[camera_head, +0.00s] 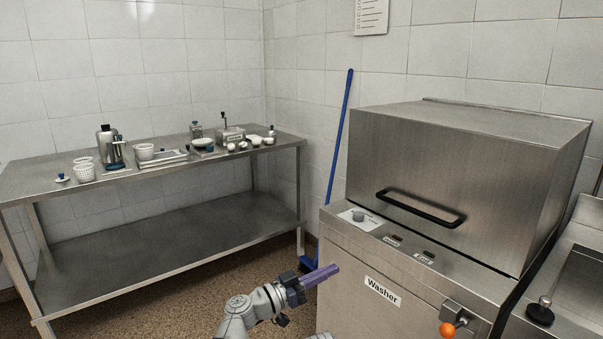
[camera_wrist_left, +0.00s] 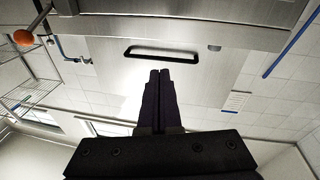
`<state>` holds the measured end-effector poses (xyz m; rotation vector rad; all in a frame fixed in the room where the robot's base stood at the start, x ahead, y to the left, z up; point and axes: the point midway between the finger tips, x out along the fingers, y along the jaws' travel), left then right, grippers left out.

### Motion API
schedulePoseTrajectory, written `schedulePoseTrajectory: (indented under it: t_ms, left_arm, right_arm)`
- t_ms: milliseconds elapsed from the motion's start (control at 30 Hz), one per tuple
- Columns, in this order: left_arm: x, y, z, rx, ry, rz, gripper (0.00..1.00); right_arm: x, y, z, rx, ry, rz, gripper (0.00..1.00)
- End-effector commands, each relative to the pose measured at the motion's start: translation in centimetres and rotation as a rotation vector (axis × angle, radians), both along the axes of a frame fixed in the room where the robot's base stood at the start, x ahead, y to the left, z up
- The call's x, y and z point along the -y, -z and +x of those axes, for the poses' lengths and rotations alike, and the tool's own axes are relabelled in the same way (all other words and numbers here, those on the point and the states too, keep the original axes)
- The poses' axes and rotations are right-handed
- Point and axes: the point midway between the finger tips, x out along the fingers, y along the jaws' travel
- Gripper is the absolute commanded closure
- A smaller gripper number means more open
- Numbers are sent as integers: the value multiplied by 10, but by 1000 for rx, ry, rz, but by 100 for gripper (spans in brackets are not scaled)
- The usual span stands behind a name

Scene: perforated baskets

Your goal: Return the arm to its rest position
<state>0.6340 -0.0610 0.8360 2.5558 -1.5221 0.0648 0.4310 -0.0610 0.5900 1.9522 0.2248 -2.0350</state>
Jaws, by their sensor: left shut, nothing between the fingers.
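My left gripper (camera_head: 318,279) reaches in from the bottom of the head view, in front of the washer (camera_head: 458,185). Its purple-tinted fingers point right, apart from the washer's front panel. In the left wrist view the two dark fingers (camera_wrist_left: 160,75) are pressed together with nothing between them. The washer's black handle (camera_head: 418,208) shows beyond them; the handle also shows in the left wrist view (camera_wrist_left: 162,54). My right gripper is not identifiable in either view.
A blue-handled broom (camera_head: 340,135) leans between table and washer. An orange knob (camera_head: 447,330) sticks out at the washer's lower right. The floor left of my arm is clear.

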Motion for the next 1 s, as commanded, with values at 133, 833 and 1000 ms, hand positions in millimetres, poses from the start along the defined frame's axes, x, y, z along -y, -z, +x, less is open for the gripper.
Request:
schedulePoseTrajectory:
  t_ms: [133, 833, 1000]
  left_arm:
    - [1, 34, -16, -125, 53, 107, 100]
    - [-177, 239, -124, -1236, -458, 863, 100]
    - [-223, 246, -143, -1363, -682, 932, 100]
  right_arm:
    - [0, 0, 0, 0, 0, 0, 50]
    - [0, 0, 0, 0, 0, 0, 50]
    - [0, 0, 0, 0, 0, 0, 50]
